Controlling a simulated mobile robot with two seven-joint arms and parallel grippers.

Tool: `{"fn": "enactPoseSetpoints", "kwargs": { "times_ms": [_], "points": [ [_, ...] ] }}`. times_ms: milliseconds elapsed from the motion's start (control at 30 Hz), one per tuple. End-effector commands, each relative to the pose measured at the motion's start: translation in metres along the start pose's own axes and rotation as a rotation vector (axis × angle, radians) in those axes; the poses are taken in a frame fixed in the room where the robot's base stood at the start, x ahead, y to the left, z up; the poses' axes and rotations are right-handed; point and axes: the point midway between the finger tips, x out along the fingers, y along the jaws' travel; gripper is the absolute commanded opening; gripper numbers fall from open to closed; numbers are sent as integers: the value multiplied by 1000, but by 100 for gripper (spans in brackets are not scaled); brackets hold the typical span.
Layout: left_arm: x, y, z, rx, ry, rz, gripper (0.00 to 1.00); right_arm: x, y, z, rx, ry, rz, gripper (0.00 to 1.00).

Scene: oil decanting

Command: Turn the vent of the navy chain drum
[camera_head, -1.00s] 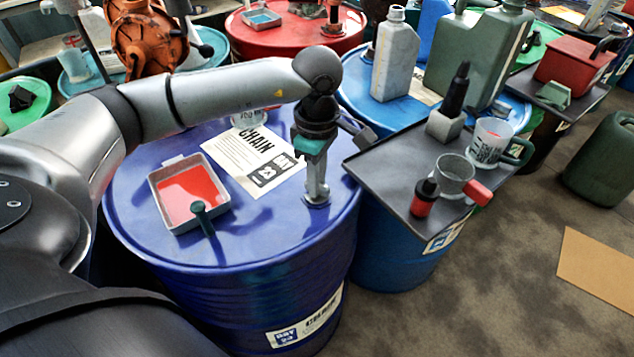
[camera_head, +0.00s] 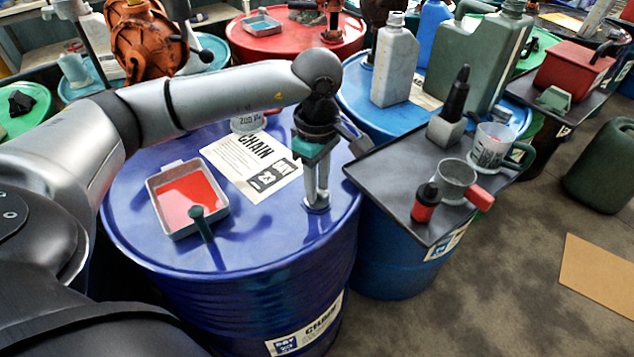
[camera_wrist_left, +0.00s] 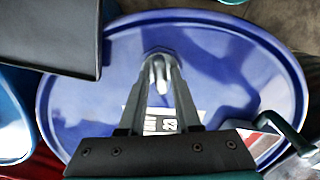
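The navy chain drum (camera_head: 270,235) stands at the centre of the head view, with a CHAIN label on its top and side. Its vent (camera_head: 317,206) is a small metal fitting near the right edge of the lid. My left gripper (camera_head: 317,198) points straight down over it, with its two fingers on either side. In the left wrist view, the finger ends (camera_wrist_left: 160,62) close in around the pale vent (camera_wrist_left: 158,76) and look shut on it. The fingers partly hide the vent. My right gripper is in neither view.
A grey pan with red liquid (camera_head: 187,198) and a dark-handled tool sits on the drum lid. Right of the gripper, a dark tray (camera_head: 395,170) holds a cup, mug and small red bottle. A mug (camera_head: 247,122) stands behind the label.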

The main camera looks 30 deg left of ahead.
Motion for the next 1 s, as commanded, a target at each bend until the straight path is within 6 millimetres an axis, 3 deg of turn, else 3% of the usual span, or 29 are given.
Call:
{"fn": "enactPoseSetpoints", "kwargs": {
  "times_ms": [133, 400, 533, 1000],
  "points": [
    [1, 0, 0, -1, 0, -1, 50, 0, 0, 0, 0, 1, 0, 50],
    [0, 0, 0, -2, 1, -2, 50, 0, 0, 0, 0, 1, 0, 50],
    [-11, 0, 0, -2, 1, 1, 50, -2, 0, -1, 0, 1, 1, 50],
    [-116, 1, 0, -2, 0, 3, 50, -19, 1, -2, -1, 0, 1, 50]
  ]
}}
